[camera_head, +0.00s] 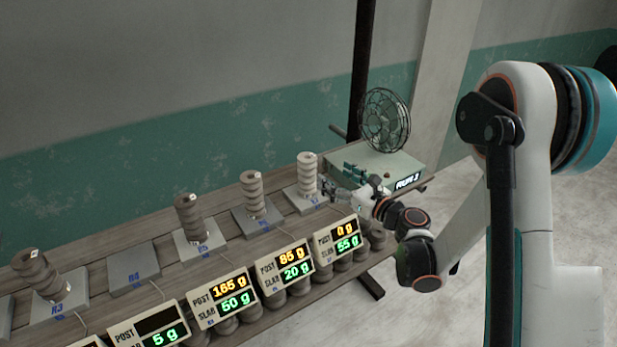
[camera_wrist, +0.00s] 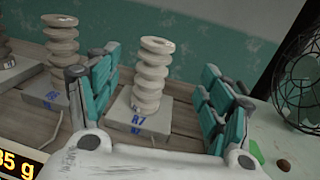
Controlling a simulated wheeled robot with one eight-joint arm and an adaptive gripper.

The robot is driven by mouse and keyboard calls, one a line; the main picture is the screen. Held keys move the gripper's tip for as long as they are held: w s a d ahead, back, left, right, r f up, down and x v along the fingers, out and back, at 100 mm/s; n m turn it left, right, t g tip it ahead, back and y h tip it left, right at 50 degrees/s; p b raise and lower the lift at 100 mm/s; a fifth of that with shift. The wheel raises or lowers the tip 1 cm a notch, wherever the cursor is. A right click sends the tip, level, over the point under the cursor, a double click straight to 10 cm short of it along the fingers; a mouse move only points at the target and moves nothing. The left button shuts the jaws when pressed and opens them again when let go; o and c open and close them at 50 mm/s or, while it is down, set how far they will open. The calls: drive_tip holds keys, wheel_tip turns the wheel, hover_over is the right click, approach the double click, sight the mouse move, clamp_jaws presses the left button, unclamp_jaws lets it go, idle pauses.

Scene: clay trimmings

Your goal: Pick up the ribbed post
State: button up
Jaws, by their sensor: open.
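Several ribbed posts stand on slabs along a wooden shelf. A pale ribbed post (camera_head: 307,168) stands upright on the rightmost slab (camera_head: 303,200). In the wrist view this post (camera_wrist: 154,72) stands on the slab marked R7 (camera_wrist: 162,118). My gripper (camera_head: 340,190) is open beside it in the head view. In the wrist view the teal fingers of my gripper (camera_wrist: 160,82) appear on either side of the post, with gaps; contact is not visible. The second post from the right (camera_head: 252,186) also shows in the wrist view (camera_wrist: 62,55), left of the left finger.
A grey-brown post (camera_head: 188,216) and a tilted post (camera_head: 38,272) stand farther left. The R4 slab (camera_head: 133,265) is bare. A fan (camera_head: 385,120) on a box (camera_head: 378,163) stands close right of my gripper. Weight displays (camera_head: 338,240) line the front edge.

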sight(314, 163)
drive_tip(key=b+x, duration=0.1)
drive_tip(key=x, duration=0.6)
drive_tip(key=shift+s, duration=0.1)
drive_tip(key=b+x, duration=0.1)
drive_tip(key=x, duration=0.3)
drive_tip(key=shift+a+b, duration=0.35)
drive_tip(key=shift+b, duration=0.05)
drive_tip(key=shift+w+a, duration=0.3)
drive_tip(key=shift+w, duration=0.2)
drive_tip(key=shift+r, duration=0.1)
clamp_jaws()
